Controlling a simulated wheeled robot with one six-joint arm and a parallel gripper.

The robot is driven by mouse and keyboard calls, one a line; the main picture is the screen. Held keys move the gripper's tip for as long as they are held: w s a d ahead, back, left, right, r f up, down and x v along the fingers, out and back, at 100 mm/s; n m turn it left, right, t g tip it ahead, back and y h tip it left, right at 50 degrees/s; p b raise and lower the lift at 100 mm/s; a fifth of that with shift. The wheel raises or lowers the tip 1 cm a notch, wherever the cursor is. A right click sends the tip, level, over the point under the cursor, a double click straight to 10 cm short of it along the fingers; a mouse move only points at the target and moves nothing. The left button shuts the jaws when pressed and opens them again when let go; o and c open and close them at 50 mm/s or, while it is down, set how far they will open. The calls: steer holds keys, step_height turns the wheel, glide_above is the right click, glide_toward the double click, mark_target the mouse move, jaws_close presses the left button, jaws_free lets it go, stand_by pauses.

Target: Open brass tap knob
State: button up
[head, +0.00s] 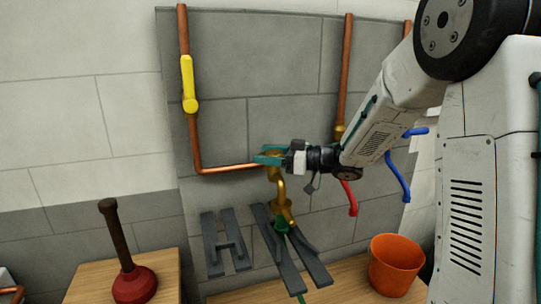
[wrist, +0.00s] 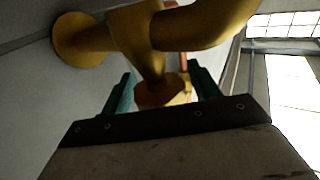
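The brass tap (head: 281,190) is fixed to the grey block wall at the end of a copper pipe, with its spout hanging down. Its brass knob (wrist: 160,93) shows in the wrist view below the tap's body (wrist: 135,35). My gripper (head: 269,155) reaches in from the right at the top of the tap in the head view. In the wrist view its teal fingers (wrist: 160,84) stand on both sides of the knob, with narrow gaps visible, so it looks open around the knob. In the head view the fingers partly hide the knob.
A yellow lever (head: 189,85) sits on the left copper pipe. A red lever (head: 349,198) and blue levers (head: 398,178) are right of my gripper. A green hose (head: 291,250) hangs below the tap. An orange bucket (head: 396,265) and a plunger (head: 134,283) stand on wooden surfaces.

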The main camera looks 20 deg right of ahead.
steer(key=v, duration=0.7)
steer(key=shift+s+d, duration=0.25)
steer(key=shift+d, duration=0.1)
stand_by(0.4)
